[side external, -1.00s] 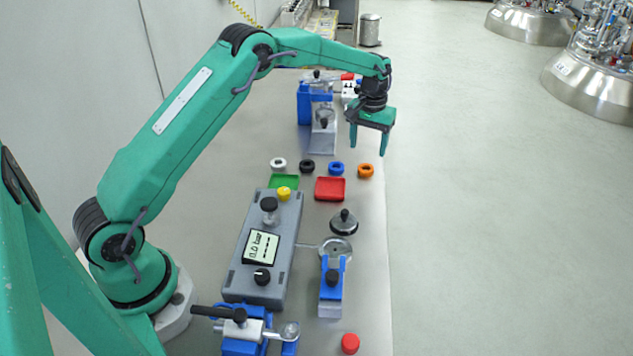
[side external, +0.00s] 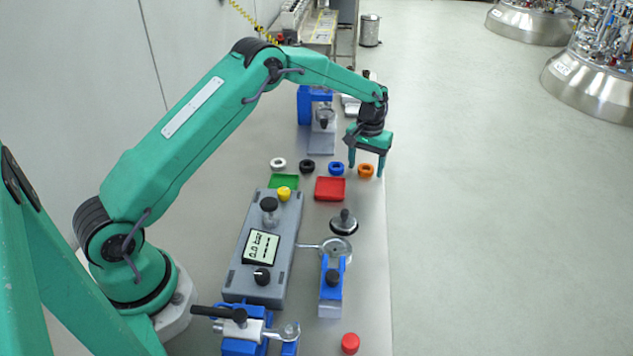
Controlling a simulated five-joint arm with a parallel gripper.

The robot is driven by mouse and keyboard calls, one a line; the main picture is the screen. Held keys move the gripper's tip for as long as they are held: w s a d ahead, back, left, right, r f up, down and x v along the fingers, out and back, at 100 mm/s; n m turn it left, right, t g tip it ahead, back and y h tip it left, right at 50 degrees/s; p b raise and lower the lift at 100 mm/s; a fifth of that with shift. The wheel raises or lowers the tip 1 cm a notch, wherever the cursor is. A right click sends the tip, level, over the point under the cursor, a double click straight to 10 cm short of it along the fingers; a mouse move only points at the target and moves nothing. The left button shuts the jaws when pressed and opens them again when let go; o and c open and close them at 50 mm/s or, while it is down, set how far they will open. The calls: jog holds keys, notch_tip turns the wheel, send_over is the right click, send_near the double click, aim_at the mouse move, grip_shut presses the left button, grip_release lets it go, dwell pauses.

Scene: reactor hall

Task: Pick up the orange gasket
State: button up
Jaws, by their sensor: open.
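The orange gasket (side external: 366,171) is a small ring lying on the grey bench near its right edge, at the right end of a row of rings. My gripper (side external: 366,168) points down with its two fingers apart and empty. In the picture one fingertip is at the left of the orange gasket and the other at its right. I cannot tell whether the fingertips touch it or how high they are above the bench.
A blue ring (side external: 336,168) lies close to the left, then a black ring (side external: 307,166) and a white ring (side external: 278,164). A red tray (side external: 330,189) and a green tray (side external: 283,181) lie in front. A blue clamp stand (side external: 305,105) stands behind.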

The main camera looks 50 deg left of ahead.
dwell(0.5)
jog(key=c, duration=1)
jog(key=shift+c, duration=0.2)
jog(key=shift+r, duration=0.85)
notch_tip(320, 180, up, 2)
jog(key=shift+r, duration=0.2)
jog(key=s+d+r, duration=0.5)
jog(key=d+r, duration=0.1)
jog(key=d, duration=0.4)
jog(key=shift+s+d+r, duration=0.15)
jog(key=shift+s+r, duration=0.05)
jog(key=shift+r, duration=0.2)
